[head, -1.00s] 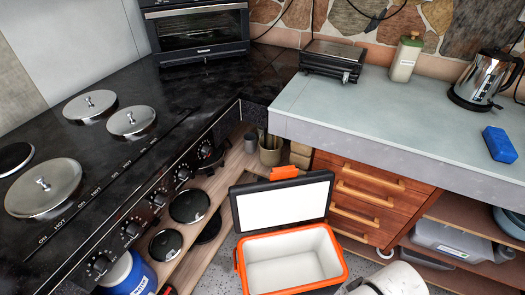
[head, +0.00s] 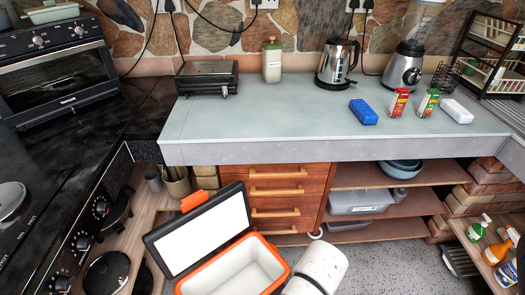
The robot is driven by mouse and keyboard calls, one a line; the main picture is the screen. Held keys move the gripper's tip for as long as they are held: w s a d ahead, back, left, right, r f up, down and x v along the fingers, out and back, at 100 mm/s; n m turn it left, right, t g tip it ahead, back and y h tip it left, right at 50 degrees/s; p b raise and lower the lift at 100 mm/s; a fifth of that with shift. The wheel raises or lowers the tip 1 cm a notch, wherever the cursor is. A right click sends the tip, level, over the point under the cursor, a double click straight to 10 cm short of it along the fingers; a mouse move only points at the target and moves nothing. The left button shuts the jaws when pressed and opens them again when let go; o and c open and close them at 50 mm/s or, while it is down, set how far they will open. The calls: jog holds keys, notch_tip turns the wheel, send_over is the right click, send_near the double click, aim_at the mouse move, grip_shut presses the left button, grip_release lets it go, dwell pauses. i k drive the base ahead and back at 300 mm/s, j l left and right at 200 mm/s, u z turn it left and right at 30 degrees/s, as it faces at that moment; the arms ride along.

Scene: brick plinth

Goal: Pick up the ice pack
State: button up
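A blue block (head: 363,112), which looks like the ice pack, lies flat on the pale green-grey counter (head: 270,125), near its front edge and right of the middle. A small red carton stands just right of it. My gripper is not in view. Only a white rounded part that looks like my own arm shows at the bottom, well below the counter and away from the blue block.
An open orange-and-white cooler (head: 235,270) stands on the floor below the counter. A kettle (head: 337,65) is behind the block. Right of it are a red carton (head: 398,102), a green carton (head: 428,103) and a white block (head: 456,111). The counter's left half is mostly clear.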

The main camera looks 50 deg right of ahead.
aim_at(461, 116)
jog(key=z, duration=1.7)
